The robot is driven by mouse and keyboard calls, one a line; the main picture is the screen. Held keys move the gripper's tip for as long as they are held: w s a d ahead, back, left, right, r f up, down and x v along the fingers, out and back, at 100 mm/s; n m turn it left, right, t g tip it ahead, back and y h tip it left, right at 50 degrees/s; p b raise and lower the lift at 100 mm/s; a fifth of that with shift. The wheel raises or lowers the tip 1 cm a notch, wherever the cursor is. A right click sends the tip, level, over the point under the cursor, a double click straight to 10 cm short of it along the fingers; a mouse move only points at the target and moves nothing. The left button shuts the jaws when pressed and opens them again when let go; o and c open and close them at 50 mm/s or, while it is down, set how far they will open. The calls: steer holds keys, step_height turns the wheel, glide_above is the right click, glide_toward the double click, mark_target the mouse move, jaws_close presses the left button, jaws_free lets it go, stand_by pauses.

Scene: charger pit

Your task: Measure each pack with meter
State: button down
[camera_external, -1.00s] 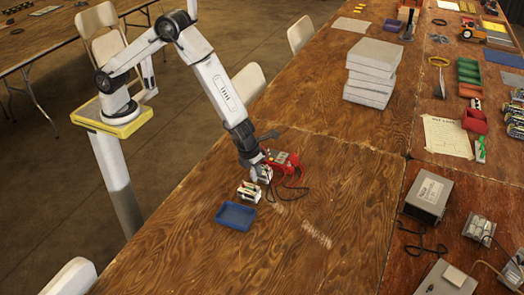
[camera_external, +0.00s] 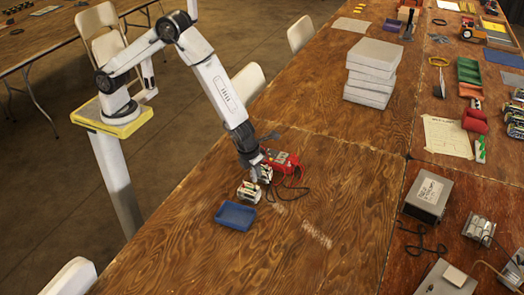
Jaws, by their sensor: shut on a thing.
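The red meter (camera_external: 281,159) lies on the wooden table with its dark leads curling out to the right. My gripper (camera_external: 258,178) points down just in front of the meter and is shut on a pack (camera_external: 265,173), small and pale with dark and green parts, held right beside the meter. Another pack (camera_external: 248,192) sits on the table just below and left of my gripper. The fingers are small and partly hidden by the pack. I cannot tell whether the held pack touches the meter or its leads.
A blue tray (camera_external: 235,216) stands on the table in front of the packs and looks empty. A stack of grey slabs (camera_external: 371,73) stands farther back. A grey power box (camera_external: 428,195) and several other items are on the right. The table's front middle is clear.

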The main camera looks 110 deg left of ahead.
steer(key=shift+f, duration=0.75)
stand_by(1.3)
steer(key=shift+c, duration=0.8)
jaws_free()
steer(key=shift+r, duration=0.15)
steer(key=shift+r, duration=3.65)
